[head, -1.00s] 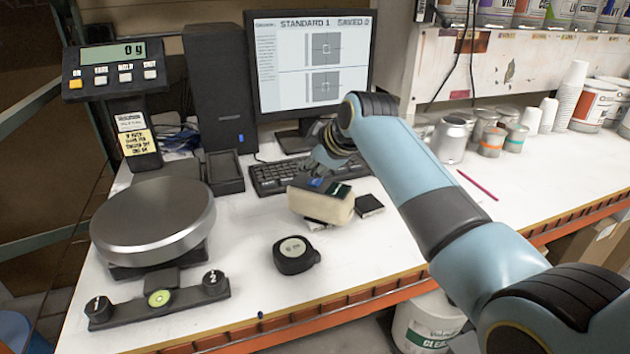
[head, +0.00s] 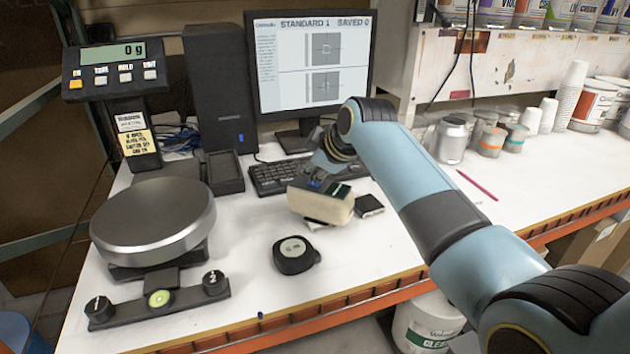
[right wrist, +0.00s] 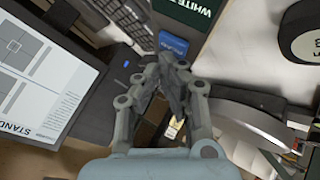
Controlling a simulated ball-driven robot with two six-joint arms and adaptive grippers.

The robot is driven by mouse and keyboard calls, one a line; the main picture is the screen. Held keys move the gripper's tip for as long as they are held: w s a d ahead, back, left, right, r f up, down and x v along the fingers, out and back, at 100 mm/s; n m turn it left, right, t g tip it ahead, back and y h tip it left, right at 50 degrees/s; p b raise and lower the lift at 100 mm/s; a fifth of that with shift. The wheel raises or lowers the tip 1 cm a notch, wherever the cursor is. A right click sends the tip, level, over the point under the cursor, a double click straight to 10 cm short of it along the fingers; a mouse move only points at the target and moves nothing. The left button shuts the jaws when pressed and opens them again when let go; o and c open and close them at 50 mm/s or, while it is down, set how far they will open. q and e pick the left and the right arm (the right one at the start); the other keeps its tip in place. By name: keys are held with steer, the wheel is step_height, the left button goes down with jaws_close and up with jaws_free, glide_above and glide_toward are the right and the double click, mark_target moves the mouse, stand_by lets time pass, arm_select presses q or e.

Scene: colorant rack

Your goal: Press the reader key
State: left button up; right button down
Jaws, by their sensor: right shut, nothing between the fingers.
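The monitor (head: 312,60) reads "STANDARD 1 SAVED 0". My left gripper is not in view.
A black keyboard (head: 268,178) lies behind the reader and a small dark block (head: 369,206) to its right. A round black puck-like device (head: 293,256) sits in front. A scale with a round metal pan (head: 152,220) stands left.

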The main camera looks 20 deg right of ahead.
mark_target(312, 182)
steer(key=shift+f, duration=0.4)
stand_by(0.6)
stand_by(0.3)
steer(key=shift+r+p, duration=0.8)
steer(key=shift+r, duration=0.1)
step_height(312, 182, up, 5)
steer(key=p, duration=0.5)
stand_by(0.4)
